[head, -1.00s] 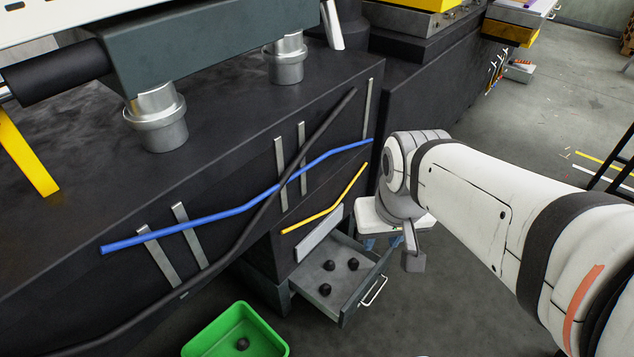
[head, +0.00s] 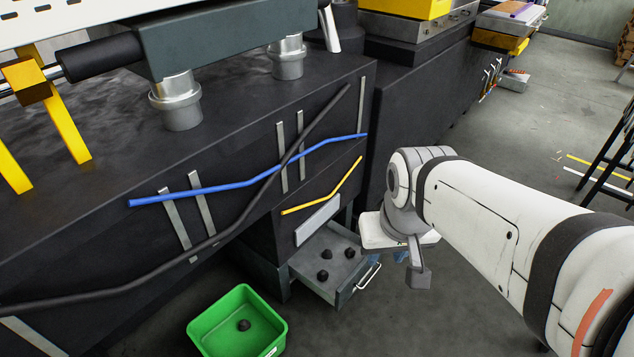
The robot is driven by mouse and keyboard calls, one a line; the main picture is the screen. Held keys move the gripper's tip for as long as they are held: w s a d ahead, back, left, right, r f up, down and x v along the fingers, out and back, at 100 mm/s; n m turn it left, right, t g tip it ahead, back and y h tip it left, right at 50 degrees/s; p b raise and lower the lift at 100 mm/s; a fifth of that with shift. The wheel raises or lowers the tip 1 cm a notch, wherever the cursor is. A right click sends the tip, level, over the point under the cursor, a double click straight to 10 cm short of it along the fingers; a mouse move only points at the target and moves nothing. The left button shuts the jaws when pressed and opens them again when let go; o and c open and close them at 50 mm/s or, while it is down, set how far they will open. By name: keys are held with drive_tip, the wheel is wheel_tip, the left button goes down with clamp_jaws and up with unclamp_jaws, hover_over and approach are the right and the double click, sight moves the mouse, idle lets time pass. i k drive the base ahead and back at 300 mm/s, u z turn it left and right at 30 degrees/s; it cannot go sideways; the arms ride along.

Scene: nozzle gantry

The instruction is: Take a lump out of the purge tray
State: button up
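The purge tray (head: 349,286) is a grey pulled-out drawer with a pale handle, low in the dark machine body. Three dark round lumps show in it: one at the back (head: 326,254), one at the front (head: 323,275) and one to the right (head: 350,253). My gripper (head: 386,258), a white hand with blue fingertips pointing down, is just right of the tray, near its handle end. The two blue fingertips show apart, with no lump seen between them. Part of the hand is hidden by my arm's wrist.
A green bin (head: 205,325) with one dark lump (head: 243,325) inside stands on the floor left of the tray. Blue (head: 240,185), black and yellow (head: 325,203) lines run along the machine face above. Floor between bin and tray is clear.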

sight(327, 254)
drive_tip(key=u, duration=0.05)
drive_tip(key=i, duration=0.5)
drive_tip(key=u, duration=0.05)
drive_tip(key=k, duration=0.5)
drive_tip(key=z, duration=1.8)
drive_tip(key=i, duration=1.95)
drive_tip(key=u, duration=2.65)
